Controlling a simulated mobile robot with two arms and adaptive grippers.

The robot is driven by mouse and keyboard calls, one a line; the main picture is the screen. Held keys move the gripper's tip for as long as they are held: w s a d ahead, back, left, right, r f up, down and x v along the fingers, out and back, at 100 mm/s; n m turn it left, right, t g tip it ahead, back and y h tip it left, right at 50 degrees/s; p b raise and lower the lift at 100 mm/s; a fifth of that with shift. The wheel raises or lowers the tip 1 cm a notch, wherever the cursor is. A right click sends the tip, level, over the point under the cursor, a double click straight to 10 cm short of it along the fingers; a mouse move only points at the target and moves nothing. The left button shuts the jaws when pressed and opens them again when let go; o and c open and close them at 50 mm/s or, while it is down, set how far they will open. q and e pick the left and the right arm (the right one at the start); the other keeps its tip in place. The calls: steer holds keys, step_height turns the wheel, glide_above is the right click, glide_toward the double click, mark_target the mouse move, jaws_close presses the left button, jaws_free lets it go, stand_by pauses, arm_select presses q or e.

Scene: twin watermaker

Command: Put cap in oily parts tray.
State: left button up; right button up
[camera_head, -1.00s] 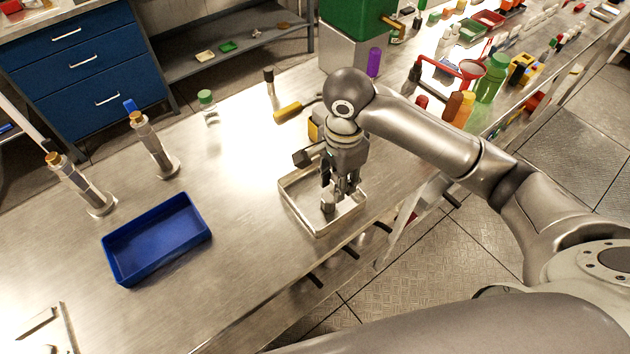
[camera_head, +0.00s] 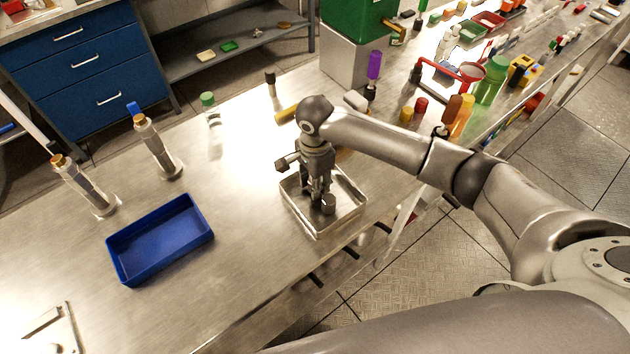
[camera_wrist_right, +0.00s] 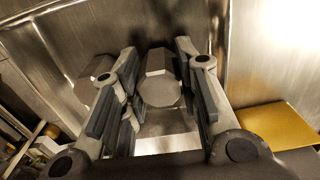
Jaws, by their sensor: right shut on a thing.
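My right gripper (camera_head: 314,196) is lowered into a shallow metal tray (camera_head: 347,222) near the bench's front edge. A small grey cylindrical piece (camera_head: 328,204), which looks like a cap, shows beside its fingers inside the tray. In the right wrist view, a grey faceted cap (camera_wrist_right: 159,90) lies between the two fingers of the right gripper (camera_wrist_right: 160,95), and the gripper is shut on it. Another grey faceted piece (camera_wrist_right: 92,73) lies outside the left finger, partly hidden. Which piece matches the one in the head view I cannot tell. My left gripper is out of view.
A blue tray (camera_head: 160,273) stands empty to the left. Two metal cylinders (camera_head: 157,147) with orange tops stand behind it. A green-capped bottle (camera_head: 210,106) and a yellow-handled tool (camera_head: 286,114) are further back. Crowded bottles stand to the right. The bench between the trays is clear.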

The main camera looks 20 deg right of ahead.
steer(key=shift+f, duration=0.3)
steer(key=shift+f, duration=0.1)
steer(key=o, duration=0.8)
steer(key=shift+c, duration=0.2)
step_height(320, 180, up, 12)
steer(key=b, duration=0.1)
